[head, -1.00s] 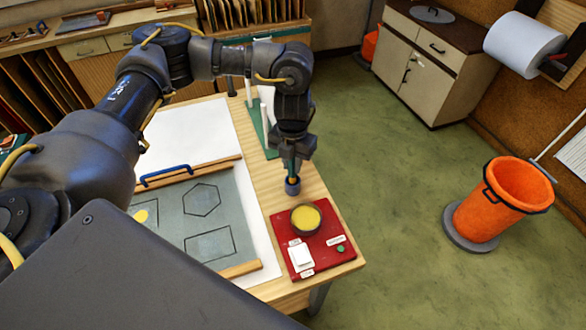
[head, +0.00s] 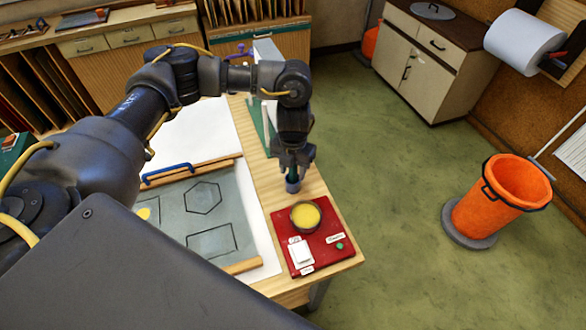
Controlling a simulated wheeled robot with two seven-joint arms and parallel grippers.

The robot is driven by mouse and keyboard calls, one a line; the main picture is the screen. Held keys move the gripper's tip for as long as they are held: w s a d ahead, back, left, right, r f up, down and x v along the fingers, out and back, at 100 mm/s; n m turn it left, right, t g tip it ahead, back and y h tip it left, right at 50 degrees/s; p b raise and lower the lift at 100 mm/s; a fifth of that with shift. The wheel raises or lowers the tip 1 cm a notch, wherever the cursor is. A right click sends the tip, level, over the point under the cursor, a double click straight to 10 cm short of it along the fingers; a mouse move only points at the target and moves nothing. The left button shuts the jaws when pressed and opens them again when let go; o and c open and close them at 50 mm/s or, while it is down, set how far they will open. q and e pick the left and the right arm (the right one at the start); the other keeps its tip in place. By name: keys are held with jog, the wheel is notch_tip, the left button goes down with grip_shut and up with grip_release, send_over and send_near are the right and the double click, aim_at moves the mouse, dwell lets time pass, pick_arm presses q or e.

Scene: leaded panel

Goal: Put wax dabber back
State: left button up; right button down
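A small dark blue cup (head: 293,185) stands on the bench's right part, behind the red plate. The wax dabber (head: 293,172) stands in the cup; only a short green piece of its handle shows between cup and fingers. My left gripper (head: 294,163) points down right above the cup, its fingers spread on both sides of the handle. They look open, though the handle is partly hidden between them. My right gripper is not in view.
A round pot of yellow wax (head: 305,216) sits on the red plate (head: 325,254) in front of the cup. The leaded panel (head: 190,215) lies left, with a blue-handled tool (head: 167,172) at its back edge. An orange bin (head: 500,197) stands on the floor at right.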

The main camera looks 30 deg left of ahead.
pick_arm(q)
jog(key=shift+r, duration=0.35)
jog(key=shift+w+r, duration=0.1)
jog(key=shift+r, duration=0.15)
notch_tip(320, 180, up, 10)
jog(key=shift+f+b, duration=0.1)
jog(key=shift+b, duration=1.15)
jog(key=shift+r, duration=0.7)
